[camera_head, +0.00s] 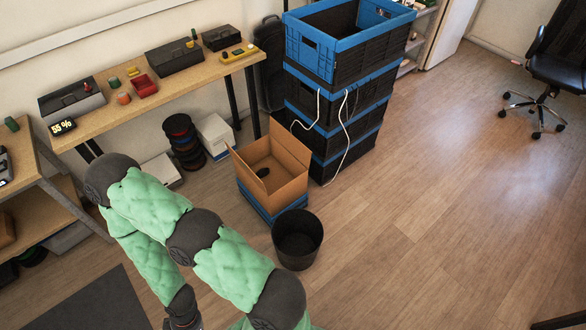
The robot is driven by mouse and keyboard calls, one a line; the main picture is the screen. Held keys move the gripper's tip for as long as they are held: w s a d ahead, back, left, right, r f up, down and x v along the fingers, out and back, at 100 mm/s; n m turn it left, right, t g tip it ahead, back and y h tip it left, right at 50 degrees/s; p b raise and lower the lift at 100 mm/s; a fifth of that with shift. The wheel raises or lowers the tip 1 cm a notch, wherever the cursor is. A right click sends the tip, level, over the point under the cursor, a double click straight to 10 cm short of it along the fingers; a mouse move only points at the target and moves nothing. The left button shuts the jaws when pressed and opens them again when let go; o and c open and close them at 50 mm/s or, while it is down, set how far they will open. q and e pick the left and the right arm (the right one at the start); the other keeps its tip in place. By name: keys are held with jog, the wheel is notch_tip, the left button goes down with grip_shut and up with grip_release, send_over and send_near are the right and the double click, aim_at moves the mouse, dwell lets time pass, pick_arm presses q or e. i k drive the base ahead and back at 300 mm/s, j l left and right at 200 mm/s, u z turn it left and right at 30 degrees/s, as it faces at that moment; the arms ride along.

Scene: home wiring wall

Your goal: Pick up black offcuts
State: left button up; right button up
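A small dark piece (263,172) lies inside the open cardboard box (283,193); it is too small to tell if it is a black offcut. No other loose black offcuts can be made out. A black round bin (297,239) stands on the floor just in front of the box; its inside looks dark and empty, but its bottom is hard to see. One of my green-sleeved arms bends across the lower left, its wrist running out at the bottom edge. That arm's gripper fingers are out of frame. My other gripper is not seen.
The cardboard box sits on a blue crate (259,205). Tall black and blue crates (345,62) with hanging cables stand behind it. A workbench (150,105) with toolboxes lines the wall. An office chair (560,65) is far right. Floor right of the bin is clear.

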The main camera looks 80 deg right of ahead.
aim_at(261, 173)
jog(key=i+l+z, duration=0.2)
jog(key=i+z, duration=0.25)
jog(key=i+l+z, duration=0.1)
jog(key=i+z, duration=0.75)
jog(key=i+j+z, duration=0.25)
jog(key=z, duration=0.2)
jog(key=i+l+z, duration=0.3)
jog(key=i, duration=0.2)
jog(key=i+l+z, duration=0.25)
jog(key=i, duration=0.55)
